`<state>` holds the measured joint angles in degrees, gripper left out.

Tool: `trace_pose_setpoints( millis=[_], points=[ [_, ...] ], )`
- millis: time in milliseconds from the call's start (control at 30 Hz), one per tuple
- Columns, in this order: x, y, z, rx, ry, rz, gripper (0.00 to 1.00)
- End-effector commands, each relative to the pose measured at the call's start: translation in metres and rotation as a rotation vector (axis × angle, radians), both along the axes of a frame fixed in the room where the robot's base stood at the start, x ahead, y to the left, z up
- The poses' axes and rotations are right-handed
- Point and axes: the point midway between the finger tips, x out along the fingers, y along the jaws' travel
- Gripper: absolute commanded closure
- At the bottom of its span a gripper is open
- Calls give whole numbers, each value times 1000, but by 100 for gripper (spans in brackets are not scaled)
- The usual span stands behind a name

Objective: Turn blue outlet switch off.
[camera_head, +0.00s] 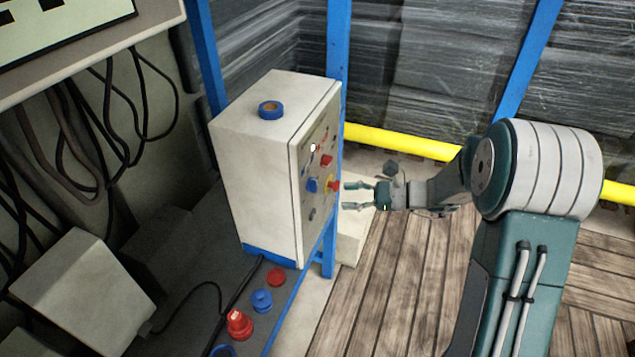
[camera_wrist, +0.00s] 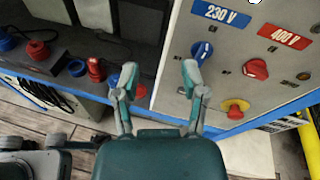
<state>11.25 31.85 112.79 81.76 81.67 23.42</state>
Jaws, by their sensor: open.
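The blue outlet switch (camera_wrist: 202,50) is on the front panel of a white control box (camera_head: 250,165), under a blue 230 V label (camera_wrist: 221,14). It also shows in the head view (camera_head: 312,185). Its knob looks slightly tilted; I cannot tell its on or off position. My gripper (camera_head: 348,195) is open and empty in front of the panel, with a gap to it. In the wrist view my gripper (camera_wrist: 159,71) has its right fingertip just below and left of the blue switch in the picture. I see no clear contact.
A red switch (camera_wrist: 257,69) sits under a red 400 V label (camera_wrist: 287,34). A red-and-yellow stop button (camera_wrist: 235,107) is below the switches. A blue tape roll (camera_head: 270,109) lies on the box. Red and blue plugs (camera_head: 240,324) lie on the ledge. The wooden floor is clear.

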Motion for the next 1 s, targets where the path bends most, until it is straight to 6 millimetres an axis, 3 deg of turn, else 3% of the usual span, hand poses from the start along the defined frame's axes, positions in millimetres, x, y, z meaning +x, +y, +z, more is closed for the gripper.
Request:
trace_pose_setpoints(
  millis=[33,200,400,1000],
  points=[
    [12,-5,-14,55,44,-45,44],
    [41,-19,-40,200,131,-163,44],
    [52,-22,-49,253,159,-206,44],
    [84,68,-49,249,158,-203,44]
  ],
)
